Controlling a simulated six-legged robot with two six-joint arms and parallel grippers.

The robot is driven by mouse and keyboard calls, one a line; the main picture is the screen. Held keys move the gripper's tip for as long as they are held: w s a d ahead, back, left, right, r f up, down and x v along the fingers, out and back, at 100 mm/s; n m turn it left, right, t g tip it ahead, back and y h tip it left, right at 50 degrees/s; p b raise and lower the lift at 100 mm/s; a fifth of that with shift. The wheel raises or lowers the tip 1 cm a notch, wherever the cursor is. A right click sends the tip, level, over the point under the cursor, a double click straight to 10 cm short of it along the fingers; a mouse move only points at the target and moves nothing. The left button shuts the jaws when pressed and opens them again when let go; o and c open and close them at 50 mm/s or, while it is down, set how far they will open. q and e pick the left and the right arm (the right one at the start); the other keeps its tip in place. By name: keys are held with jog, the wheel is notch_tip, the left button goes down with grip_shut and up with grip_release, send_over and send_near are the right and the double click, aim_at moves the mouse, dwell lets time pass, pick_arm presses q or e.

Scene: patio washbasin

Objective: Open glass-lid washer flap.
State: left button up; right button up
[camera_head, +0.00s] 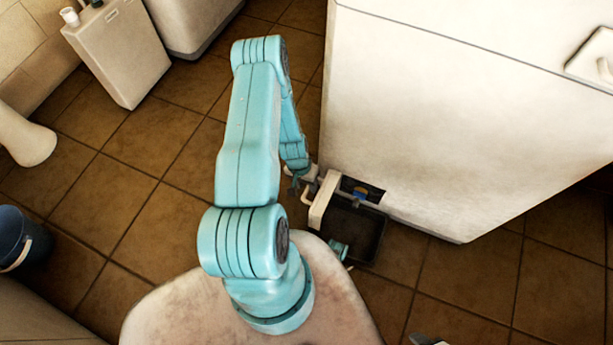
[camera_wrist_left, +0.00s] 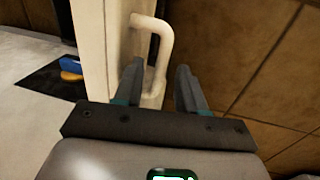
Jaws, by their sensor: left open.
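The white washer (camera_head: 440,110) stands at the right of the head view. Its small flap (camera_head: 322,200) at the lower left stands swung out from a dark opening (camera_head: 371,190); the flap's edge also shows in the left wrist view (camera_wrist_left: 97,50). A pale bar handle (camera_wrist_left: 163,45) sits on the flap's outer face. My left gripper (camera_head: 303,186) is at this handle. In the left wrist view its open fingers (camera_wrist_left: 160,85) reach to either side of the handle's lower part; contact is unclear.
A black tray (camera_head: 352,232) lies on the tiled floor under the flap. A blue and yellow item (camera_wrist_left: 70,70) shows in the opening. A blue bucket (camera_head: 18,238) stands at far left, a beige container (camera_head: 120,50) at upper left. The floor between is clear.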

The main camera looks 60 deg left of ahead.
pick_arm(q)
notch_tip(320, 180, up, 16)
jog(key=s+a+p, duration=0.2)
jog(key=p, duration=0.4)
jog(key=shift+f+p, duration=0.15)
jog(key=shift+p, duration=0.2)
jog(key=shift+a, duration=0.1)
jog(key=w+d+m+h, duration=0.1)
jog(key=w+d+m, duration=0.4)
jog(key=d, duration=1.2)
jog(key=s+d+r+m+h, duration=0.1)
jog(key=d+r, duration=0.1)
jog(key=d, duration=0.6)
jog(key=s+d+r, duration=0.1)
jog(key=d+r, duration=0.1)
jog(key=d, duration=0.6)
notch_tip(320, 180, up, 20)
jog(key=w+p, duration=0.1)
jog(key=p, duration=1.9)
jog(key=shift+a+g+p, duration=0.3)
jog(key=shift+a+g, duration=0.1)
jog(key=shift+a, duration=0.05)
jog(key=shift+s, duration=0.15)
